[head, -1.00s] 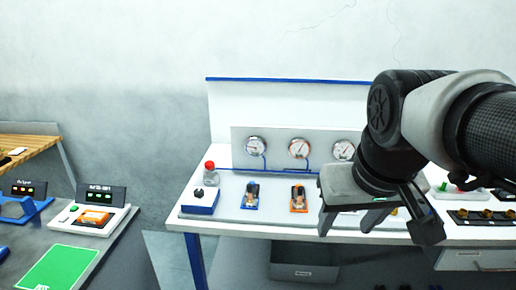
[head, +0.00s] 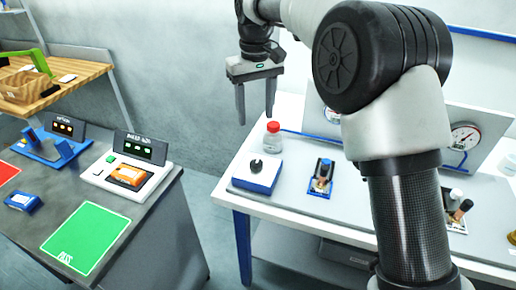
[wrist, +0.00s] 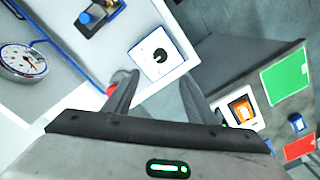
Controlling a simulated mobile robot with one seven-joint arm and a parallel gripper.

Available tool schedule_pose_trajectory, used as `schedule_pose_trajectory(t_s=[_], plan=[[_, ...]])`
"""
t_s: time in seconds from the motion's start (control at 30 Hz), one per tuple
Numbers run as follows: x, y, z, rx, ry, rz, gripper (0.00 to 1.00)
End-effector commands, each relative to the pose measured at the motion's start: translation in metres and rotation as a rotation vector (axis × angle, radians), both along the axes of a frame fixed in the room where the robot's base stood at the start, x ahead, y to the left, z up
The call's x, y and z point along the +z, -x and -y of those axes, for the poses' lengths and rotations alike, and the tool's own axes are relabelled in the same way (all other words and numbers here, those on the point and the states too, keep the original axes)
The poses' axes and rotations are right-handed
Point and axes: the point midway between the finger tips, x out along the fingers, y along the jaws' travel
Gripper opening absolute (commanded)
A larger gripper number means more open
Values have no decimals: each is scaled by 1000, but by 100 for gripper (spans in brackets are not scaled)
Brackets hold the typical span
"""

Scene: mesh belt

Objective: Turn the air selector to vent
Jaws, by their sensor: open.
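A blue box with a white top and a black knob (head: 257,172), which looks like the air selector, sits at the left front corner of the white bench. The wrist view shows its white face with the round black knob (wrist: 160,56) and a few marks around it, too small to read. My gripper (head: 256,116) is open and empty, fingers pointing down, above and behind the box in the head view. In the wrist view the open fingers (wrist: 157,95) are apart from the knob, which shows beyond them.
A red-capped bottle (head: 272,136) stands right behind the box, close to my fingers. A blue fixture (head: 321,177) sits to its right, and gauges (head: 465,136) stand at the back. A dark table with a green pass mat (head: 86,238) is at left, across a gap.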

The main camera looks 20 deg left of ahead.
Motion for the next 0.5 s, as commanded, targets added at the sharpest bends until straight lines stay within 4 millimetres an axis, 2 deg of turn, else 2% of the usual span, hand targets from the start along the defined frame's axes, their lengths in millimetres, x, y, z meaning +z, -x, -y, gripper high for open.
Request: schedule_pose_trajectory(t_s=[0.17,0.5], plan=[[-22,0,0,1,1,-3,51],[-95,1,1,0,2,-4,51]])
